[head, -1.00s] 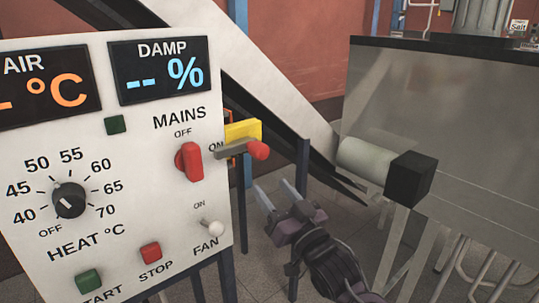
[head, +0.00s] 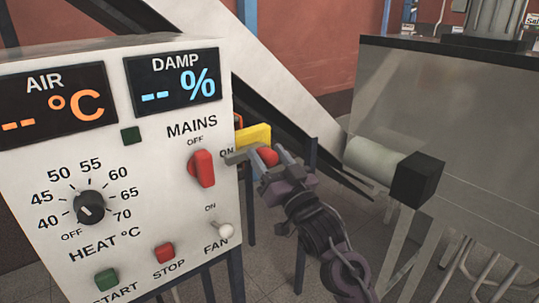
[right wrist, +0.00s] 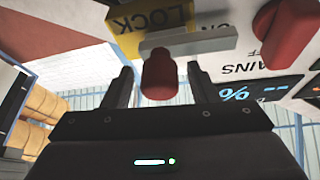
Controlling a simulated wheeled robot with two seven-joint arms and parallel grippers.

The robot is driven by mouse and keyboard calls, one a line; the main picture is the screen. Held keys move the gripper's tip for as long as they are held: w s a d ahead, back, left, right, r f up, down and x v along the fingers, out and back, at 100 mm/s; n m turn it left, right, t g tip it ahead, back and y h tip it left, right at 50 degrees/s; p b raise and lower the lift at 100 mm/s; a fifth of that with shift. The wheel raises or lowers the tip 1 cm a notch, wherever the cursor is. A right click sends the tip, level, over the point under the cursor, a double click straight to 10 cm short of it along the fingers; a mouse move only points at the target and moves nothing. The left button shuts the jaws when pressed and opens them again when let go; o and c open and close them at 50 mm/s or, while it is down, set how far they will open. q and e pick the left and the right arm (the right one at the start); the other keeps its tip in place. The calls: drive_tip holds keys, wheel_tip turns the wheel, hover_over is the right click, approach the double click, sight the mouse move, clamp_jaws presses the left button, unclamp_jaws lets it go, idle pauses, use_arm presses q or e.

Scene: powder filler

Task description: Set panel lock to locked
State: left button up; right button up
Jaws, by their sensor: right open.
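The panel lock is a grey lever with a red knob (head: 268,157) by a yellow plate (head: 252,136) at the right edge of the white control panel (head: 130,255). In the right wrist view the plate (right wrist: 128,20) reads LOCK, upside down, and the grey bar (right wrist: 188,42) lies across it. My right gripper (head: 274,157) is at the knob. In the right wrist view its two open fingers (right wrist: 158,88) stand on either side of the red knob (right wrist: 159,72), with gaps showing. My left gripper is not in view.
The panel carries a red MAINS switch (head: 202,168), a FAN toggle (head: 224,230), a heat dial (head: 89,207), and START (head: 106,280) and STOP (head: 164,253) buttons. A grey hopper (head: 455,110) and a roller with a black end block (head: 417,180) stand to the right.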

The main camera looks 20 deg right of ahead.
drive_tip(key=shift+c, duration=0.4)
clamp_jaws()
drive_tip(key=shift+s+a+f, duration=0.1)
drive_tip(key=shift+s+a, duration=0.2)
drive_tip(key=shift+a, duration=0.55)
drive_tip(key=shift+s+a, duration=0.25)
drive_tip(key=shift+a, duration=0.55)
drive_tip(key=shift+c, duration=1.7)
unclamp_jaws()
drive_tip(key=shift+d, duration=0.1)
drive_tip(key=o, duration=0.4)
drive_tip(key=shift+a, duration=0.2)
drive_tip(key=shift+d+b, duration=0.1)
drive_tip(key=shift+b, duration=0.2)
